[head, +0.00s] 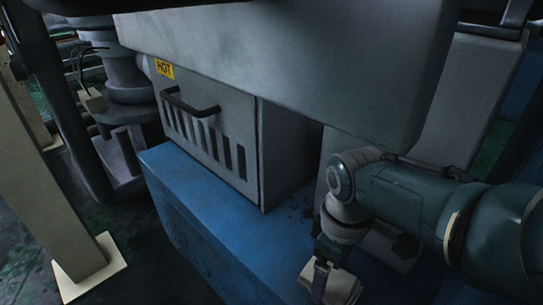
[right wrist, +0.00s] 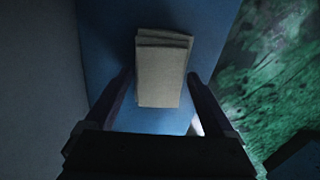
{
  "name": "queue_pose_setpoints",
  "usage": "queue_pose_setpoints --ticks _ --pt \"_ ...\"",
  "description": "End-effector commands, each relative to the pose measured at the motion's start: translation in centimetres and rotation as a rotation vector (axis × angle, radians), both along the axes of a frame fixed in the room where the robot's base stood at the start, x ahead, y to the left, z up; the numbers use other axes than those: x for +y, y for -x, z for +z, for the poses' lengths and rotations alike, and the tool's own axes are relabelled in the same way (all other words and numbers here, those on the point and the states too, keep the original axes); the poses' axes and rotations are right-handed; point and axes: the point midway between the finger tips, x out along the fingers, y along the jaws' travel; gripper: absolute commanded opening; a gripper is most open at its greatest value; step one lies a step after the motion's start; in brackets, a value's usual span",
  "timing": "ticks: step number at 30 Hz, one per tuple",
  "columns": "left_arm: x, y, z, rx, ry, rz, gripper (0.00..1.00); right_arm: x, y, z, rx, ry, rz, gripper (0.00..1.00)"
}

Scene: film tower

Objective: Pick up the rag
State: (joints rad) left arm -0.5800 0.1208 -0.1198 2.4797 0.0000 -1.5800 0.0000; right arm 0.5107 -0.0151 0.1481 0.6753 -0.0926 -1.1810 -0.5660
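The rag (head: 343,287) is a folded, pale beige cloth on the blue surface at the bottom of the head view. It also shows in the right wrist view (right wrist: 162,72), where its layers are stacked and slightly offset. My right gripper (head: 319,285) is over the rag in the head view and hides part of it. In the right wrist view the fingers of my right gripper (right wrist: 160,88) are spread apart, one on each side of the rag's near part. Whether they touch it is unclear. My left gripper is not in view.
A blue base (head: 195,200) carries a grey vented box (head: 215,125) with a dark handle and a yellow HOT label (head: 164,69). A large grey housing (head: 290,55) overhangs the surface. A beige post (head: 45,150) stands at left. Stained green floor (right wrist: 270,70) lies beyond the base's edge.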

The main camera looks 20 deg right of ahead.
Motion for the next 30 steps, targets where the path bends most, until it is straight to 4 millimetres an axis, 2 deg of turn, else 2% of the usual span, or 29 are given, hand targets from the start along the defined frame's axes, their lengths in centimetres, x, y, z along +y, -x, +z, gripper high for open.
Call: queue_pose_setpoints --ticks 2,16,23,26,30 --pt "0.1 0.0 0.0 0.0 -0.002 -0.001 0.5 0.0 0.0 0.0 0.0 0.0 0.0 0.79" --pt "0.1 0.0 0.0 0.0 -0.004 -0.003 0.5 0.0 0.0 0.0 0.001 0.0 0.0 0.27" --pt "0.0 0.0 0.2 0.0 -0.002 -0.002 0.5 0.0 0.0 0.2 0.001 0.0 0.0 0.26" --pt "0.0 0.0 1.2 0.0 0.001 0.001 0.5 0.0 0.0 1.3 0.0 0.001 0.0 0.26" --pt "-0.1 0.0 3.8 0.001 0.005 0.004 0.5 0.0 0.0 4.1 0.0 0.0 0.0 0.26"
